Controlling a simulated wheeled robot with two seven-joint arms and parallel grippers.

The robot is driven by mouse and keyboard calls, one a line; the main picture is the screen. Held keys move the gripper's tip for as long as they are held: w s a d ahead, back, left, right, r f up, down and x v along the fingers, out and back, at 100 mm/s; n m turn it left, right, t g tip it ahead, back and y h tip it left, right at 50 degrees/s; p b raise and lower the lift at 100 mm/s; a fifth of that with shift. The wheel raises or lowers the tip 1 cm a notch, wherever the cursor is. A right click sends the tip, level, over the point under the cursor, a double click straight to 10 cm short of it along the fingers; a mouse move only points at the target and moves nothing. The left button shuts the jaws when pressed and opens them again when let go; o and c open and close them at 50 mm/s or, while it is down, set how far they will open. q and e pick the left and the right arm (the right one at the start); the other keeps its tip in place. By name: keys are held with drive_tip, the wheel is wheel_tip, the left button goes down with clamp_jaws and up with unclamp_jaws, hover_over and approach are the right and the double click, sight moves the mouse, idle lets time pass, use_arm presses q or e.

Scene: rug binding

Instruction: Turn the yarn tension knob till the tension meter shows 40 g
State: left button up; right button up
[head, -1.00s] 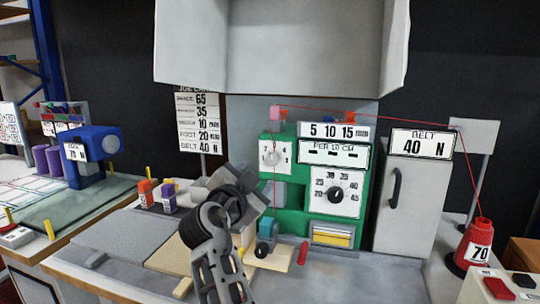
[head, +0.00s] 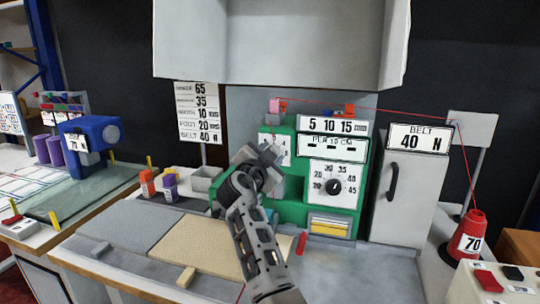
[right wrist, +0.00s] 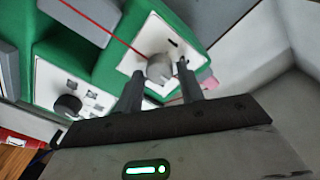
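A pale knob (right wrist: 159,68) sits on a white plate (right wrist: 182,32) on the green machine (head: 295,212). In the head view this plate (head: 288,149) is mostly behind my right gripper (head: 268,156), and the knob is hidden. In the right wrist view my right gripper (right wrist: 161,70) is open, with one finger on each side of the knob. I cannot tell whether the fingers touch it. No display is readable as a gram meter. My left gripper is not in view.
Below stands a dial marked 20 to 45 with a black knob (head: 334,187). A red thread (head: 390,113) runs from the machine top to a red cone (head: 467,238). A grey cabinet (head: 400,195) stands right; a grey hood (head: 270,45) hangs above.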

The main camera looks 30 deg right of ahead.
drive_tip(key=c, duration=0.5)
drive_tip(key=shift+c, duration=0.2)
